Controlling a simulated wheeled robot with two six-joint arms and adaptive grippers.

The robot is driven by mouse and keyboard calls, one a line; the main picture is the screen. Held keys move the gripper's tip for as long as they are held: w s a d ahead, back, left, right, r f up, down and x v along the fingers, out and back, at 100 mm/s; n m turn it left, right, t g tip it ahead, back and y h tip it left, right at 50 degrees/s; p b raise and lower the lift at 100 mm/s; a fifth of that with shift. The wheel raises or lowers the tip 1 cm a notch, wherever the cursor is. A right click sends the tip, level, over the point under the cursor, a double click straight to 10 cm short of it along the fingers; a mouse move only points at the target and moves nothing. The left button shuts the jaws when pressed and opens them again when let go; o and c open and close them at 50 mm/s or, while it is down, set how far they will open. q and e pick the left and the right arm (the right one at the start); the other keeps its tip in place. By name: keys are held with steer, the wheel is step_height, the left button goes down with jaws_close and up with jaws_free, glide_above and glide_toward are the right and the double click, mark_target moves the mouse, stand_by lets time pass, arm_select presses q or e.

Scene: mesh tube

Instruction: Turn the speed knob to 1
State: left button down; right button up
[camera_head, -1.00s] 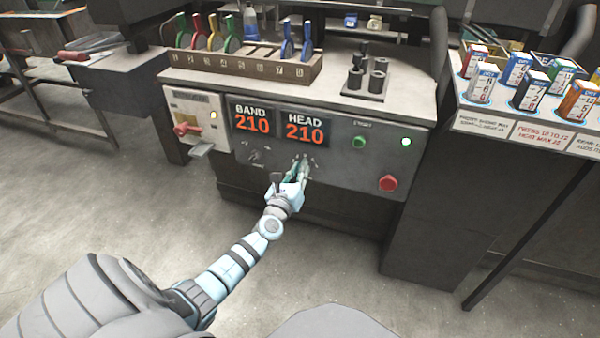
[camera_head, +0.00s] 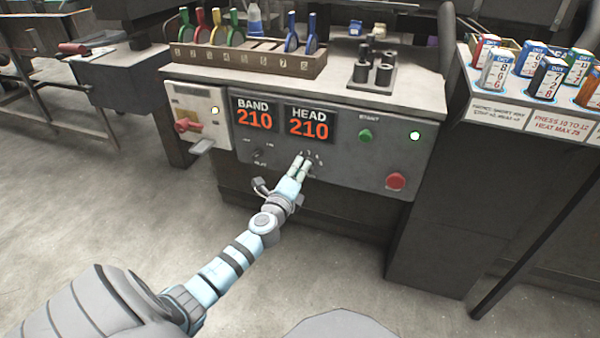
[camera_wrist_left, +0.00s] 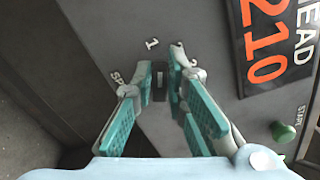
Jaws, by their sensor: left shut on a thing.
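The speed knob (camera_wrist_left: 159,82) is a small dark knob on the grey machine panel. In the left wrist view it sits between the fingertips of my left gripper (camera_wrist_left: 160,72), which is shut on it. The printed 1 (camera_wrist_left: 152,44) is just above the knob there, with a 2 (camera_wrist_left: 177,46) and a 3 (camera_wrist_left: 193,61) to its right. Which number the knob points at I cannot tell. In the head view my left gripper (camera_head: 302,158) touches the panel below the HEAD display (camera_head: 308,124), and its fingers largely hide the knob. My right gripper is not in view.
The BAND display (camera_head: 254,117) and a second dial (camera_head: 257,154) are left of my gripper. A green start button (camera_head: 365,135) and a red button (camera_head: 396,181) are to the right. Free floor lies below.

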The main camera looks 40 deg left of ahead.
arm_select(q)
steer(key=shift+f+n+b, duration=0.25)
steer(key=shift+n+b, duration=0.3)
steer(key=shift+n, duration=0.75)
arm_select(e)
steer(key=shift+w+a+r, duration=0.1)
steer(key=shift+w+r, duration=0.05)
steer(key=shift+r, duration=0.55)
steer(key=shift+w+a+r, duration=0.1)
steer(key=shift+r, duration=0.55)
arm_select(q)
steer(key=c, duration=1.6)
jaws_free()
steer(key=shift+s+a, duration=0.1)
steer(key=shift+r, duration=0.1)
steer(key=v, duration=1.2)
